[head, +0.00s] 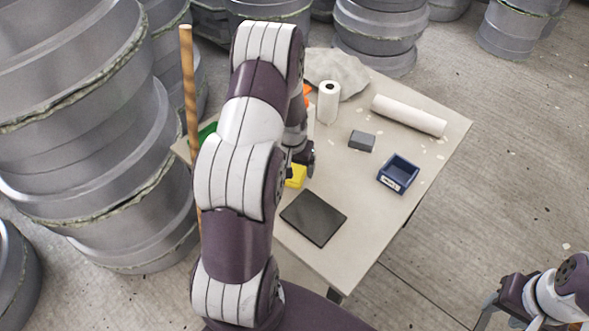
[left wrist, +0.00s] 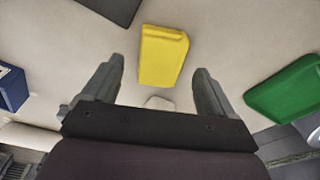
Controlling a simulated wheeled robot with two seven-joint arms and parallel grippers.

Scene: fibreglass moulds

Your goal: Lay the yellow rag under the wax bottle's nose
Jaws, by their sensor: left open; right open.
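The yellow rag (head: 296,176) looks like a flat folded block on the table, partly hidden by my left arm in the head view. In the left wrist view the yellow rag (left wrist: 162,58) lies just beyond and between the fingertips. My left gripper (head: 301,160) is open and empty above the table by the rag; its spread fingers also show in the left wrist view (left wrist: 158,78). I cannot clearly pick out the wax bottle; an orange thing (head: 307,91) shows partly behind my left arm. My right gripper (head: 503,305) is open and empty, off the table at the lower right.
On the table (head: 372,245) are a dark flat plate (head: 314,218), a blue bin (head: 398,174), a grey block (head: 362,141), an upright white roll (head: 328,102), a lying white roll (head: 408,115) and a green thing (left wrist: 287,90). Grey moulds (head: 90,130) stand left. A wooden pole (head: 188,90) stands beside my arm.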

